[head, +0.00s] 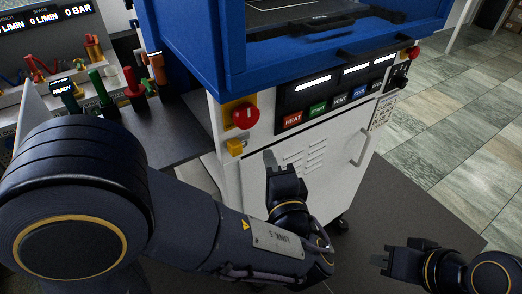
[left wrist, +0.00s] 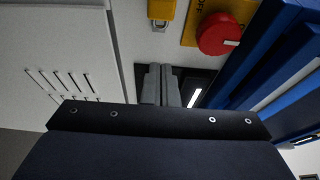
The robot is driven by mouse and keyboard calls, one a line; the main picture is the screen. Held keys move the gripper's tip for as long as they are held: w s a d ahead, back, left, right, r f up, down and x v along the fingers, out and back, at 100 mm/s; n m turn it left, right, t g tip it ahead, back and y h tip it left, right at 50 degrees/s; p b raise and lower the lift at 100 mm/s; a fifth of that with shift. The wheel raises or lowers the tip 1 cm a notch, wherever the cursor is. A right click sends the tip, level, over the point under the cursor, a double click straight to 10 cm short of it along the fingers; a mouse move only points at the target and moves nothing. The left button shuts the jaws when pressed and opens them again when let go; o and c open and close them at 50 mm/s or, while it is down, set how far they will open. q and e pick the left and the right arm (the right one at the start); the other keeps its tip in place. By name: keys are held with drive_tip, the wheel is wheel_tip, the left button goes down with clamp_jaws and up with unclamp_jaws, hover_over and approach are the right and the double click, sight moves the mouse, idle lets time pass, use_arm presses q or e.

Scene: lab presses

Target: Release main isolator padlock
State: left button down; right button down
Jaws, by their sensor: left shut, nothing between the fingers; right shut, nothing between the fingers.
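The main isolator is a red round knob (head: 245,115) on a yellow plate at the upper left of the white cabinet front. A small yellow padlock (head: 235,147) sits just below it. In the left wrist view the padlock (left wrist: 161,9) is at the top edge, partly cut off, with its metal shackle showing, and the red knob (left wrist: 218,33) is to its right. My left gripper (head: 270,157) is shut and empty, in front of the cabinet, right of and slightly below the padlock, apart from it. My right gripper (head: 376,260) is shut and empty at the lower right.
A blue press (head: 230,50) stands above the white cabinet (head: 330,165). A button panel (head: 325,95), a red button (head: 413,53) and a door handle (head: 364,148) are to the right. A dark bench (head: 160,130) with coloured fittings is at left. Tiled floor at right is clear.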

use_arm(q)
drive_tip(key=v, duration=0.4)
drive_tip(key=shift+s+d, duration=0.15)
drive_tip(key=shift+d, duration=0.05)
idle(0.3)
